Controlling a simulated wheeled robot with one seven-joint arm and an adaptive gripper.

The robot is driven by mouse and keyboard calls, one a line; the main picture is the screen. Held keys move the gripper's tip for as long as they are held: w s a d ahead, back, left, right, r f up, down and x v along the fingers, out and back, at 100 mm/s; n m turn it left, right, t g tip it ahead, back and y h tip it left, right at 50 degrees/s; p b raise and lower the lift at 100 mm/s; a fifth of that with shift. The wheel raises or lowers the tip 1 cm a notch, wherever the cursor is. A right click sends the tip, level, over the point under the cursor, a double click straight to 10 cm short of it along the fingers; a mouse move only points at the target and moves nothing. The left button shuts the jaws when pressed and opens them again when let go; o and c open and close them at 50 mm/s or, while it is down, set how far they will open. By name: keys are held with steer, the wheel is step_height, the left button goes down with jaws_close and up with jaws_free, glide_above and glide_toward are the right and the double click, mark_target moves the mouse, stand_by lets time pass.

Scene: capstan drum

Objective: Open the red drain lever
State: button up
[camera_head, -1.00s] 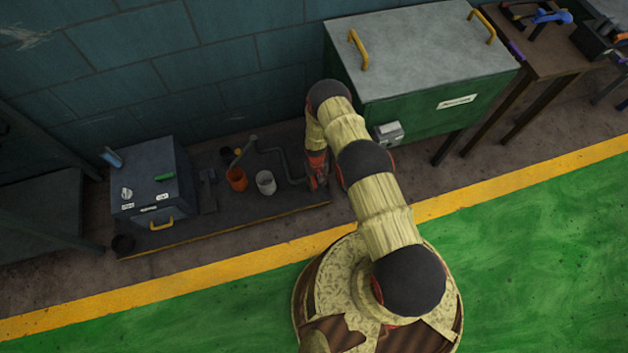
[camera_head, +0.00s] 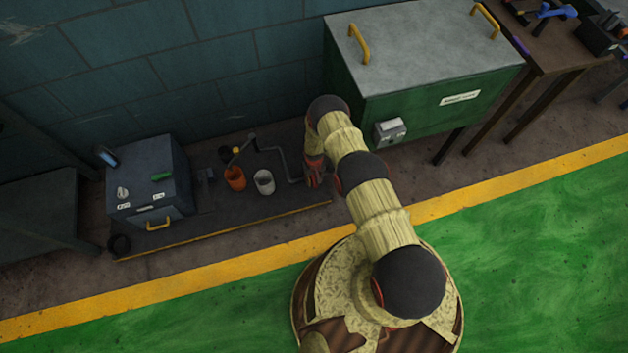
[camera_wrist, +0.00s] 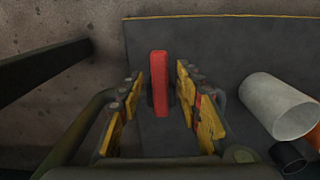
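The red drain lever (camera_wrist: 159,85) shows in the wrist view as an upright red bar over the dark grey platform, standing between the fingers of my gripper (camera_wrist: 163,100). The fingers are apart, with a visible gap between the lever and each yellow finger pad. In the head view my gripper (camera_head: 315,172) is low over the right end of the platform, beside a bent grey pipe (camera_head: 279,153). The lever cannot be made out there.
A white cup (camera_head: 264,182) and an orange cup (camera_head: 235,179) stand left of my gripper on the platform (camera_head: 225,222). A dark box (camera_head: 150,182) stands at its left end. The green cabinet (camera_head: 430,112) is at the right.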

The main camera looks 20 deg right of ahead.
jaws_close()
stand_by(0.5)
stand_by(0.4)
